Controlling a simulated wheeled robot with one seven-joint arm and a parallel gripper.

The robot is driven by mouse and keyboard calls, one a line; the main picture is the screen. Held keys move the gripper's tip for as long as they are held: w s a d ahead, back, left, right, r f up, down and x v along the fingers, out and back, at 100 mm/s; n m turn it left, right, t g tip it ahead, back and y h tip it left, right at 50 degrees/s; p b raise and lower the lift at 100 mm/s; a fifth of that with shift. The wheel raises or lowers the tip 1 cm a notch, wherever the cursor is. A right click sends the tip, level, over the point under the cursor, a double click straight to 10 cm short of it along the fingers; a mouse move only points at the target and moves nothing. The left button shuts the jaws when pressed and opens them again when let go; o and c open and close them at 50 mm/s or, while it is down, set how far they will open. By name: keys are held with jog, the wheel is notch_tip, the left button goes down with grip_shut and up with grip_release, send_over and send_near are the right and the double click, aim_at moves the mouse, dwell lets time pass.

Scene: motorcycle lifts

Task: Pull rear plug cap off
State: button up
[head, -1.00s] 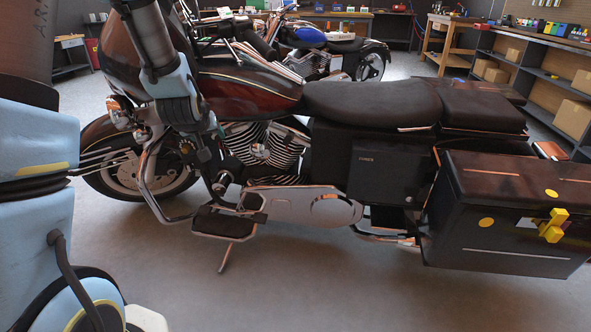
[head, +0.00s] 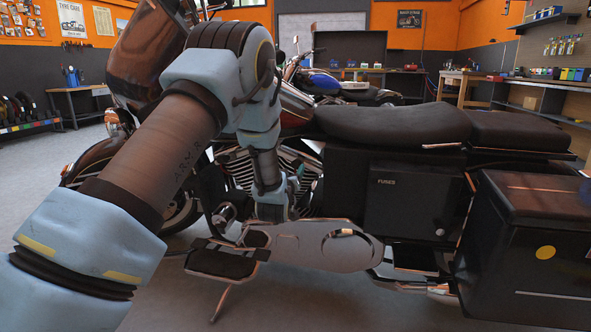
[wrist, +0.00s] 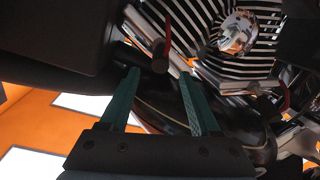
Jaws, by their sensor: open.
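In the wrist view a small dark plug cap (wrist: 160,64) with a dark red lead rising from it sits by the finned engine. It lies in the picture between the two green fingertips of my gripper (wrist: 160,74), which are apart. I cannot tell whether they touch it or how deep it sits between them. A second red lead (wrist: 282,92) shows farther right. In the head view my gripper is low beside the motorcycle's engine (head: 240,165); my arm hides part of the engine, and the cap cannot be made out there.
The seat (head: 390,123), the side cover marked FUSES (head: 402,200) and a dark side case (head: 520,235) lie right of my arm. A footboard (head: 222,263) and chrome plate (head: 310,245) are below. Open floor is in front. Another motorcycle (head: 325,83) stands behind.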

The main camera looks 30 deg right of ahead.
aim_at(295, 166)
jog(key=b+x, duration=0.1)
jog(key=x, duration=0.6)
jog(key=shift+w, duration=0.1)
jog(key=shift+c, duration=0.2)
grip_shut()
dwell(1.0)
